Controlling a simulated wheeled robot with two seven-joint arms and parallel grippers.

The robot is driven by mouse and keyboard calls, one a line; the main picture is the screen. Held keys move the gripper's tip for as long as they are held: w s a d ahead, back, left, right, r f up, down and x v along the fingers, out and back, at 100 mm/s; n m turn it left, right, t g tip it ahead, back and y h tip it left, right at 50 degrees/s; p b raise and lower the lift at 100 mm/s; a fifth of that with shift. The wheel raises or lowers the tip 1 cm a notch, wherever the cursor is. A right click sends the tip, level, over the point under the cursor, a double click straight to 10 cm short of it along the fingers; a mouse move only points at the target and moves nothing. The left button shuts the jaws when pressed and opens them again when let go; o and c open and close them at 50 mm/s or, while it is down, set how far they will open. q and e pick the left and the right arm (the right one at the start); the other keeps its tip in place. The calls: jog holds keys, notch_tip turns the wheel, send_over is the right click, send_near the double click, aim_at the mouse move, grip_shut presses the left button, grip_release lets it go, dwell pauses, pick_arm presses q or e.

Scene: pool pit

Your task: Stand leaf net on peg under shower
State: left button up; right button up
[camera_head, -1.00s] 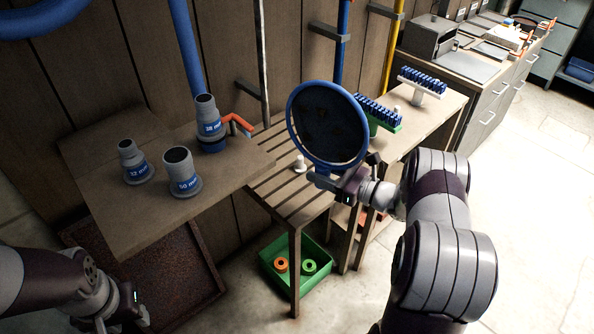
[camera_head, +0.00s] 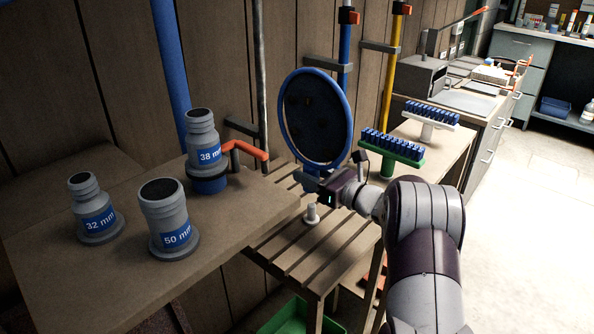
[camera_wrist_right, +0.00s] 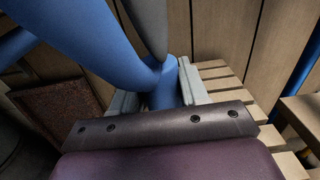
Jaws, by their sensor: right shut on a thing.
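The leaf net (camera_head: 316,120) is a blue hoop with dark mesh, held upright above the slatted bench in the head view. My right gripper (camera_head: 313,182) is shut on the socket at its lower end. In the wrist view, the two fingers of my right gripper (camera_wrist_right: 160,92) sit on either side of the blue socket of the leaf net (camera_wrist_right: 163,78). A pale peg (camera_head: 311,214) stands on the slatted bench (camera_head: 290,246), just below the gripper and apart from the net. My left gripper is out of view.
Grey hose adapters marked 32 mm (camera_head: 94,212), 50 mm (camera_head: 168,218) and 38 mm (camera_head: 203,142) stand on the left wooden shelf (camera_head: 95,290). An orange-handled elbow (camera_head: 245,148) is beside them. Green (camera_head: 392,158) and white (camera_head: 430,119) brushes stand right of the net.

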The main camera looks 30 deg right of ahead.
jog(key=shift+s+d+f, duration=0.1)
jog(key=shift+s+f, duration=0.1)
jog(key=shift+f, duration=1.1)
jog(key=shift+f+b, duration=0.4)
jog(key=shift+b, duration=0.65)
jog(key=shift+r, duration=0.1)
jog(key=shift+b, duration=0.5)
